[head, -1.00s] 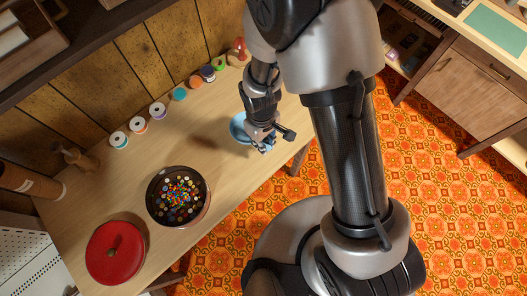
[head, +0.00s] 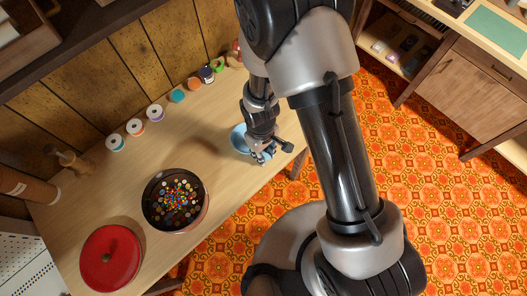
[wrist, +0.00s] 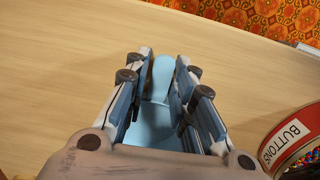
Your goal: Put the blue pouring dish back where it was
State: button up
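The blue pouring dish (head: 239,138) is at the right part of the wooden table, near its front edge, partly hidden behind my gripper (head: 263,157). In the wrist view, a narrow light-blue part of the dish (wrist: 160,78) lies between the two fingers of my gripper (wrist: 164,65), filling the gap between them. More of the dish's blue shows lower down between the fingers, and the rest is hidden. My gripper appears shut on this narrow part. I cannot tell whether the dish touches the tabletop.
A round tin of buttons (head: 148,196) stands left of the dish; its "BUTTONS" label shows in the wrist view (wrist: 290,138). A red lid (head: 92,262) lies further left. Several thread spools (head: 135,127) line the back. Bare tabletop (head: 190,115) lies between spools and tin.

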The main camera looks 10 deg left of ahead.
jog(key=shift+o, duration=1)
jog(key=w+d+r+m+t+p, duration=0.1)
jog(key=d+r+p, duration=0.1)
jog(key=r, duration=0.9)
jog(key=w+d+r+m+p, duration=0.1)
jog(key=w+d+r+p, duration=0.15)
jog(key=r, duration=0.95)
jog(key=s+d+r+m+t, duration=0.2)
jog(key=s+d+r+m, duration=0.2)
jog(key=r, duration=0.5)
jog(key=s+d+r+m+t, duration=0.2)
jog(key=s+d+r+m, duration=0.2)
jog(key=s+d+r, duration=0.5)
jog(key=shift+s+d+r, duration=0.2)
jog(key=shift+d, duration=0.1)
